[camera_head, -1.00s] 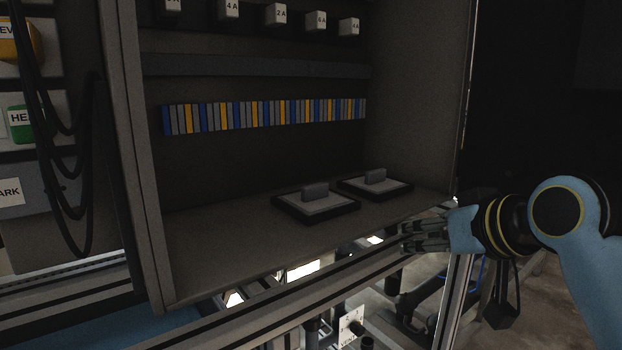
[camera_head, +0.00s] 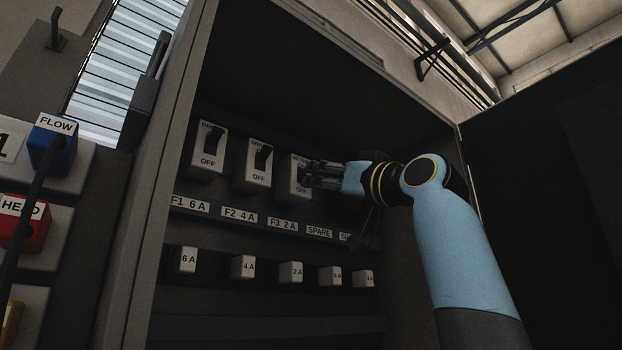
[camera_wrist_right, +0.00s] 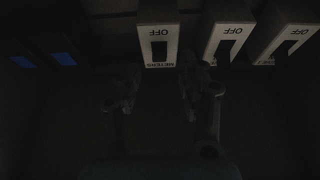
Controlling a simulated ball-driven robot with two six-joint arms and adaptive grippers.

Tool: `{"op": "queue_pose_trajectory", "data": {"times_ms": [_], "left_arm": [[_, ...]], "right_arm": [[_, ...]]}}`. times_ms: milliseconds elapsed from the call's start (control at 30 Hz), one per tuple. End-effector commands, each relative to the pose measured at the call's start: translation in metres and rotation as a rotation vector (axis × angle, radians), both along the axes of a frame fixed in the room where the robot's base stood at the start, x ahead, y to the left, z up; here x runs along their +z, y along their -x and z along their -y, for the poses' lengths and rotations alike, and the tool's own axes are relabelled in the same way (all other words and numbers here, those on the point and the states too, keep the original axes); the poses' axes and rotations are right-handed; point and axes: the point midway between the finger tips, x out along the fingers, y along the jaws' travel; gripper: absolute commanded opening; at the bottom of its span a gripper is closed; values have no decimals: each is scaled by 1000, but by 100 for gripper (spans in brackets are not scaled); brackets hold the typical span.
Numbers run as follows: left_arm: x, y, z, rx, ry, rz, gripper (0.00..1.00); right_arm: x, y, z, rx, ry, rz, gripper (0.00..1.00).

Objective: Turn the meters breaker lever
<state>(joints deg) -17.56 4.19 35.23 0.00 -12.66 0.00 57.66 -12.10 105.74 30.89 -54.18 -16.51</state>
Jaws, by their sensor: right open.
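The meters breaker (camera_head: 296,185) is the third white plate from the left in the cabinet's upper row. My right gripper (camera_head: 312,174) is at its right side in the head view, fingers pointing left across it and covering its lever there. In the right wrist view the meters breaker (camera_wrist_right: 146,30) appears upside down, with its dark lever (camera_wrist_right: 158,50) at the METERS end, away from OFF. The right gripper (camera_wrist_right: 158,92) is open, its two fingers apart just below the breaker in that view, with nothing seen between them. My left gripper is not in view.
Two similar breakers (camera_head: 207,165) (camera_head: 257,176) stand left of the meters one. Below are a label strip (camera_head: 250,218) and several white fuse blocks (camera_head: 242,267). The cabinet's side wall (camera_head: 165,160) bounds the left. Blue and red plugs (camera_head: 52,150) (camera_head: 30,226) sit outside it.

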Motion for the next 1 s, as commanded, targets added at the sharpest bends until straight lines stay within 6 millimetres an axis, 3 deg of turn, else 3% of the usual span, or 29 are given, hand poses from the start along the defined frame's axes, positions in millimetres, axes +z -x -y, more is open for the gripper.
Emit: {"op": "queue_pose_trajectory", "data": {"times_ms": [267,633,933,1000], "left_arm": [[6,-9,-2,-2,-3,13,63],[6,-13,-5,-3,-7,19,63],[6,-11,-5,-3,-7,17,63],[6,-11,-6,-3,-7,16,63]], "right_arm": [[16,-30,-20,-1,1,-1,40],[17,-35,-23,-1,1,-1,39],[16,-35,-23,-2,1,-1,0],[16,-35,-23,-2,1,-1,0]]}}
